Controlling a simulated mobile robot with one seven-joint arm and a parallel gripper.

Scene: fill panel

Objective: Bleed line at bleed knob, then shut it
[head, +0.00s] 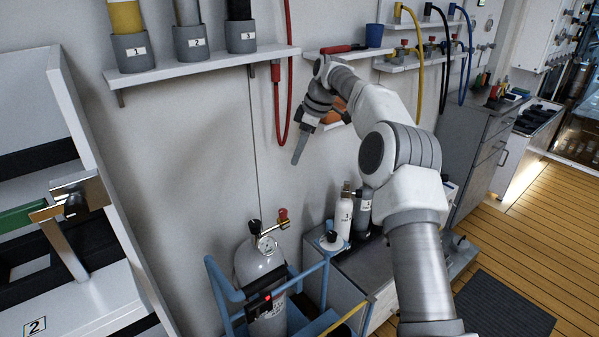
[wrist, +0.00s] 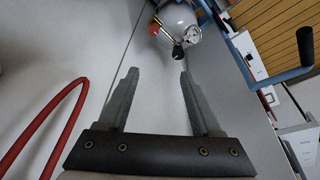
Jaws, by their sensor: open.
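A grey gas cylinder (head: 258,262) stands upright in a blue cart by the wall. Its top carries a round gauge (head: 266,245), a black knob (head: 254,227) and a red knob (head: 283,215); no label shows which is the bleed knob. My gripper (head: 297,158) is in front of the wall, above and apart from the cylinder. In the wrist view my gripper (wrist: 158,75) is open and empty, fingers spread. Beyond the fingertips that view shows the black knob (wrist: 178,52), the red part (wrist: 154,29) and the cylinder (wrist: 182,22).
A red hose (head: 279,110) hangs just left of my gripper, and it also shows in the wrist view (wrist: 42,125). A shelf (head: 200,69) with numbered cups is upper left. The blue cart (head: 221,285) has raised rails. White and grey bottles (head: 343,218) stand right of the cylinder.

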